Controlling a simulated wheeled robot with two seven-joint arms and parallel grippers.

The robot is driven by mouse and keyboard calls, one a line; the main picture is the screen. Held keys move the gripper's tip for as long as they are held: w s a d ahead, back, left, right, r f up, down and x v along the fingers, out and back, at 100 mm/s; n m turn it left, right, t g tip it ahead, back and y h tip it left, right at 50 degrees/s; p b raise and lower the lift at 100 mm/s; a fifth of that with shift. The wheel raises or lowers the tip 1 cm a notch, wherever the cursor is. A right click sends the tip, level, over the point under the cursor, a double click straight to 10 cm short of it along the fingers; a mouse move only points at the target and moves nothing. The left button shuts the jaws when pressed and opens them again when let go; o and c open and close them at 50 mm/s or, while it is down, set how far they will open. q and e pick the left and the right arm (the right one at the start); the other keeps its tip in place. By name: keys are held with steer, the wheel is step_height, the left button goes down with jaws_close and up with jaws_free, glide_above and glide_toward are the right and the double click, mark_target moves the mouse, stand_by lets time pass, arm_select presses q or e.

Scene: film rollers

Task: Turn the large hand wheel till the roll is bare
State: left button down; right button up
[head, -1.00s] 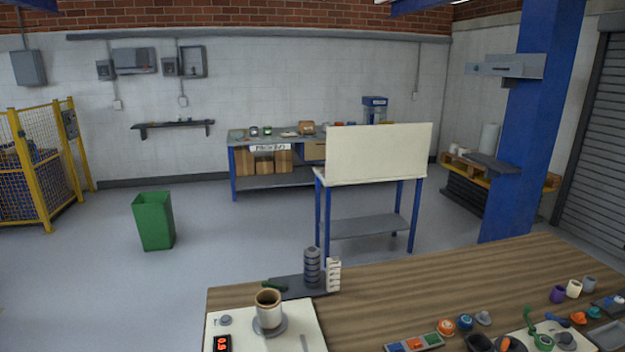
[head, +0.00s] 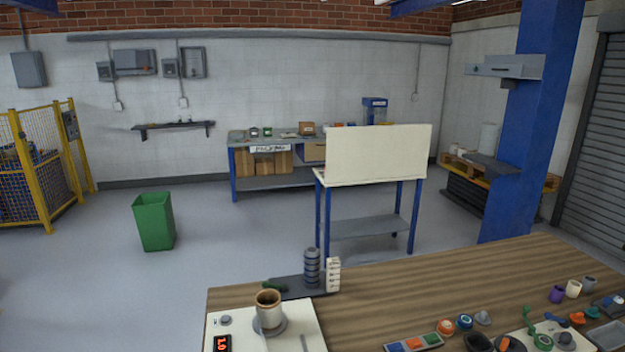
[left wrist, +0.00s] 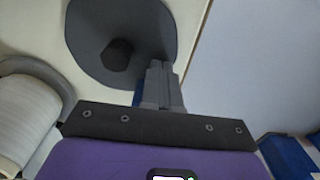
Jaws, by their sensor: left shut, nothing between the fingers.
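In the left wrist view, a large dark grey disc-shaped wheel (left wrist: 92,32) with a short black knob (left wrist: 117,54) stands against a cream surface. My left gripper (left wrist: 157,68) is shut and empty. Its fingertips overlap the lower right part of the wheel, just right of the knob; I cannot tell whether they touch it. A pale, ribbed roll (left wrist: 25,112) shows at the left edge, partly cut off, beside a grey rounded part. Neither gripper shows in the head view, and I cannot make out the wheel there.
A wooden bench (head: 440,290) fills the front, with a cup (head: 268,309) on a white board, a red display (head: 222,343), and several small coloured parts at right. Beyond it stand a cream panel (head: 378,155) on a blue stand and a green bin (head: 154,222). Grey floor between is clear.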

arm_select(q)
steer(key=shift+s, duration=0.1)
steer(key=shift+s+a, duration=0.25)
steer(key=shift+s, duration=0.2)
steer(key=shift+s+a, duration=0.2)
steer(key=shift+s, duration=0.25)
steer(key=shift+s+a, duration=0.25)
steer(key=shift+s, duration=0.25)
steer(key=shift+s+a, duration=0.25)
steer(key=shift+s, duration=0.25)
steer(key=c, duration=1.8)
jaws_free()
steer(key=shift+c, duration=0.2)
steer(key=o, duration=1.8)
steer(key=shift+c, duration=0.2)
